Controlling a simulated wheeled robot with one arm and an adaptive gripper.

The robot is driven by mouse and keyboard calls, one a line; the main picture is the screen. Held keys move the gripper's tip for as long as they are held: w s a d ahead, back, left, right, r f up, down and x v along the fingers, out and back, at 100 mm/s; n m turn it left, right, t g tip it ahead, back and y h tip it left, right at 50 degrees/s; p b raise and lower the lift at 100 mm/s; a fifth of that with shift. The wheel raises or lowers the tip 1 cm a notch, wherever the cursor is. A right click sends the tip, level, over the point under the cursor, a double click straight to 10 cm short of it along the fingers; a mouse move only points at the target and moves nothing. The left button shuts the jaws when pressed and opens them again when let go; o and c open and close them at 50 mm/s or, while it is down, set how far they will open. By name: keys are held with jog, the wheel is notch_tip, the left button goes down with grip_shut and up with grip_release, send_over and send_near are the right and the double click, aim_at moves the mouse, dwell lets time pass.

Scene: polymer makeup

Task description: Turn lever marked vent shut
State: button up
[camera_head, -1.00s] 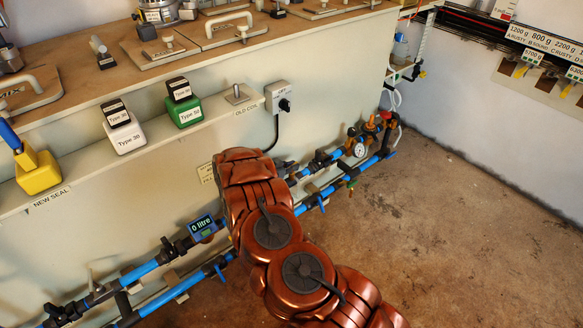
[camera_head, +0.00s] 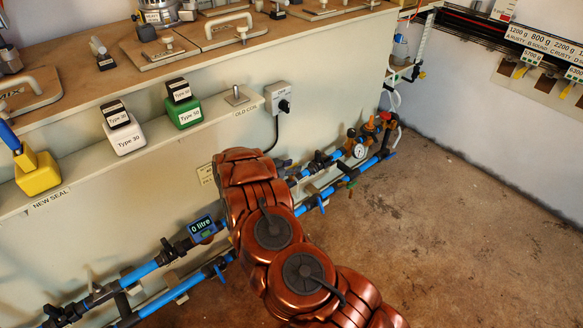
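Blue pipes (camera_head: 165,298) with dark valve fittings run low along the bench front. Small blue levers show on them, one left of my arm (camera_head: 219,272) and one right of it (camera_head: 319,202). I cannot read a vent mark on any lever. A small label (camera_head: 206,174) on the bench front is partly covered by my arm and unreadable. My copper-coloured arm reaches from the lower right across the pipes and hides their middle stretch. My gripper is hidden behind the arm, so its hold on any lever does not show.
A meter reading "0 litre" (camera_head: 202,228) sits on the upper pipe, left of my arm. A pressure gauge (camera_head: 359,151) and brass fittings are at the right end. A shelf (camera_head: 75,188) with seal containers juts out above. The floor (camera_head: 450,230) at right is clear.

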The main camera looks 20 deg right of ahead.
aim_at(291, 166)
jog(key=shift+r, duration=4.85)
jog(key=shift+c, duration=0.3)
